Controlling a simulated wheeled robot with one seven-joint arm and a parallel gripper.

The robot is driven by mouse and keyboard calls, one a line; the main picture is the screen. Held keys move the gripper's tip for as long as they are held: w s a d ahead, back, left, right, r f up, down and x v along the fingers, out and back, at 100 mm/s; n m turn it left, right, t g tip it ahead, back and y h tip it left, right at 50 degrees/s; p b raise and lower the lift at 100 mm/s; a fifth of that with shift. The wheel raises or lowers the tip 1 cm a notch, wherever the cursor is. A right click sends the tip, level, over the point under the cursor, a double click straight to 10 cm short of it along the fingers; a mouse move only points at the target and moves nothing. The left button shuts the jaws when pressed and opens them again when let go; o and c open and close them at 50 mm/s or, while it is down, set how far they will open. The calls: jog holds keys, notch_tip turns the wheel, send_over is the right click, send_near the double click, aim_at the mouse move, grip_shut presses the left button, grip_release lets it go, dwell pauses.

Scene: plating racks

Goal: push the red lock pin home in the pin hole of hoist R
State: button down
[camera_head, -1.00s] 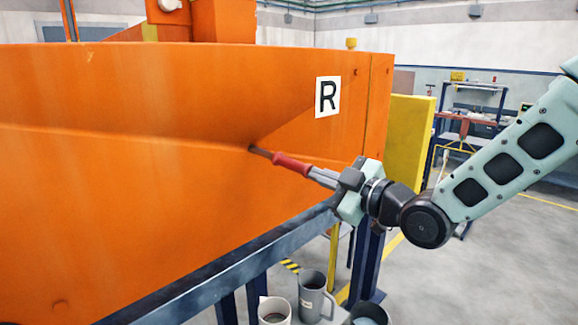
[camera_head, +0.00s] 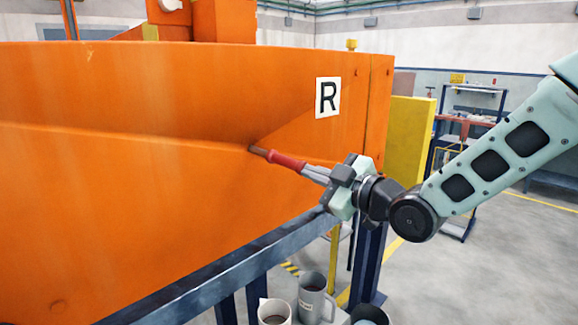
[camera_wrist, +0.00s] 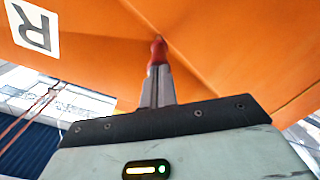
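The red lock pin (camera_head: 285,161) has its dark tip in or against the orange side of hoist R (camera_head: 120,180), below the white R label (camera_head: 328,97). A short length of dark shaft shows between the red part and the orange panel. My gripper (camera_head: 316,174) is shut on the rear of the pin, in line with it. In the wrist view the red pin (camera_wrist: 158,52) stands out from the gripper's fingertips (camera_wrist: 157,76) and meets the orange surface. The pin hole itself is hidden behind the tip.
A blue rail (camera_head: 230,270) runs below the orange body. Grey mugs (camera_head: 312,295) stand low in front, under my gripper. A yellow panel (camera_head: 408,138) and a workbench (camera_head: 465,135) are at the back right.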

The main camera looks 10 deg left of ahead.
aim_at(292, 166)
jog(key=shift+b+x, duration=1.25)
jog(key=shift+x, duration=2.2)
jog(key=shift+d, duration=0.15)
